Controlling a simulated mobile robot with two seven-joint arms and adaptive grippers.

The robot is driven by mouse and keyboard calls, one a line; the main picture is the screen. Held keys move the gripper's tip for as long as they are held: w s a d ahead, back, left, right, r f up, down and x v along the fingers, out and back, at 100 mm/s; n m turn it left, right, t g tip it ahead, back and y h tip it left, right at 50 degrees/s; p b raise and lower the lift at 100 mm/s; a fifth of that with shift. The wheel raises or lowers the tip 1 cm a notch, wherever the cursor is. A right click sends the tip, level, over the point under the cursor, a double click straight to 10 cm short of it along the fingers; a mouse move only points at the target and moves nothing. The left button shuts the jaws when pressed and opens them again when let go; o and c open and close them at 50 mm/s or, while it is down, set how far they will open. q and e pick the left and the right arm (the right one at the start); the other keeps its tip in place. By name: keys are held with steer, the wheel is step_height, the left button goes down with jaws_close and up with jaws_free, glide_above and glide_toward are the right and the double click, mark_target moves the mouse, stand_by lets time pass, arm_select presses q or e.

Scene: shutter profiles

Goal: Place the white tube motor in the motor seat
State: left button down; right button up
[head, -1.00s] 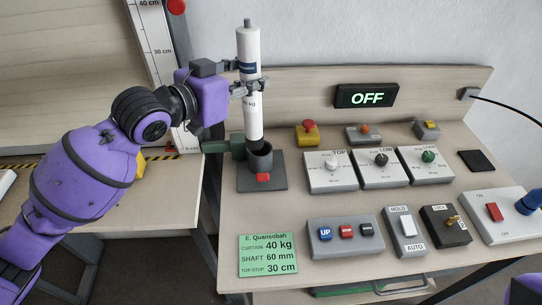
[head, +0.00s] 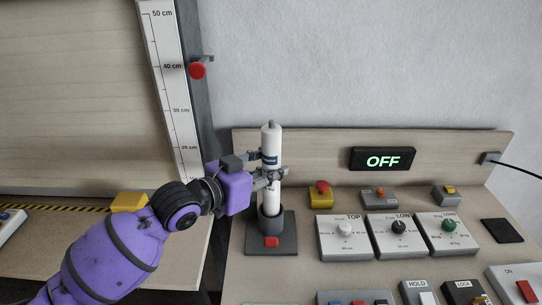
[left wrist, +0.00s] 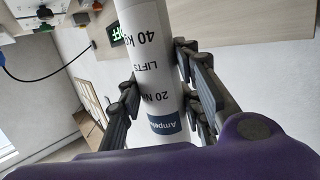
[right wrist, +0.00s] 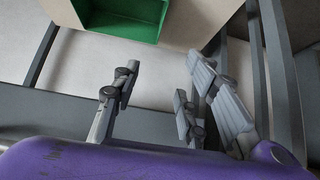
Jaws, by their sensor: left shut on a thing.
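The white tube motor (head: 270,142) stands upright in the head view, its lower end inside the dark cup of the motor seat (head: 284,240). My left gripper (head: 272,178) is shut around the tube's middle. In the left wrist view the tube (left wrist: 152,60) passes between the fingers (left wrist: 160,95), with "40 KG", "LIFTS" and "20 N" printed on it. Whether the tube touches the bottom of the cup is hidden by the cup wall. My right gripper (right wrist: 155,95) is open and empty in the right wrist view.
A bench panel with an OFF display (head: 383,159), a red-and-yellow stop button (head: 320,194) and dial boxes (head: 345,238) lies right of the seat. A shutter with a centimetre scale (head: 172,90) stands at left. A green bin (right wrist: 122,15) shows in the right wrist view.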

arm_select(q)
steer(key=shift+f, duration=0.55)
steer(key=c, duration=1.2)
jaws_free()
steer(key=shift+f, duration=0.35)
steer(key=shift+b+v, duration=0.35)
steer(key=shift+v, duration=5.7)
steer(key=shift+r, duration=0.1)
